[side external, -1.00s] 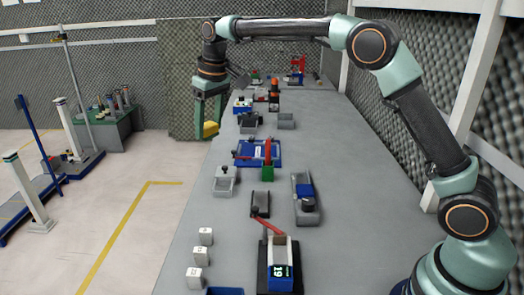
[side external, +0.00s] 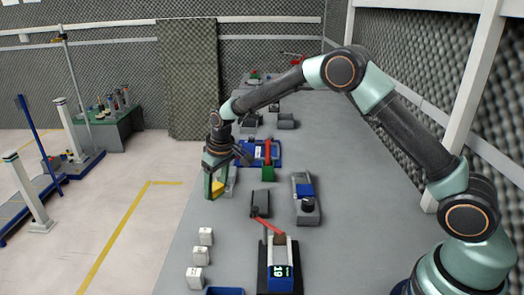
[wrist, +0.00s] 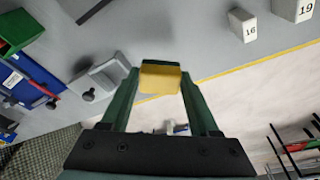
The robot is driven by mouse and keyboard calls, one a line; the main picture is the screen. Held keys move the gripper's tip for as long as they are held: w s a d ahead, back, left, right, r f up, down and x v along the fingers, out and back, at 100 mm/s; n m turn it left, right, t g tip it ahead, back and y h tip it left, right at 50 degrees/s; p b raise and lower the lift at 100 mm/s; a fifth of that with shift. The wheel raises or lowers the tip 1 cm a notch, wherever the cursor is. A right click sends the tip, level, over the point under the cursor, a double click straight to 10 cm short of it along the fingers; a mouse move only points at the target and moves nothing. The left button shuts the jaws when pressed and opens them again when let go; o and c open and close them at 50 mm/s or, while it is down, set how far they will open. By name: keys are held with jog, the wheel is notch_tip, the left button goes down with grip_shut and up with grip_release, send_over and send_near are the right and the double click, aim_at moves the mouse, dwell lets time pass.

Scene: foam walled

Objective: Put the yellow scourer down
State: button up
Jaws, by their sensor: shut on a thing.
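The yellow scourer (side external: 217,188) is a small yellow block held between the fingers of my gripper (side external: 215,190), near the left edge of the grey bench (side external: 244,216). In the wrist view the scourer (wrist: 160,78) sits between the two green fingertips of my gripper (wrist: 160,80), with a dark green strip along its far side. My gripper points down and is shut on it. I cannot tell exactly how high the scourer is above the bench.
A grey holder (wrist: 98,80) with a dark knob is close beside my gripper. White numbered blocks (side external: 206,236) stand along the bench's left edge. A dark tray (side external: 261,199) and a green box (side external: 268,172) are to the right. Bare bench lies between the gripper and the blocks.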

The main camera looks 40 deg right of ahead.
aim_at(218, 197)
jog(key=shift+s+x, duration=0.2)
jog(key=shift+x, duration=0.75)
jog(key=shift+s+x, duration=0.2)
jog(key=shift+x, duration=0.7)
jog(key=shift+s+x, duration=0.2)
jog(key=shift+x, duration=0.75)
jog(key=shift+d+f, duration=0.1)
jog(key=shift+f, duration=0.15)
jog(key=o, duration=1.3)
jog(key=shift+r, duration=0.1)
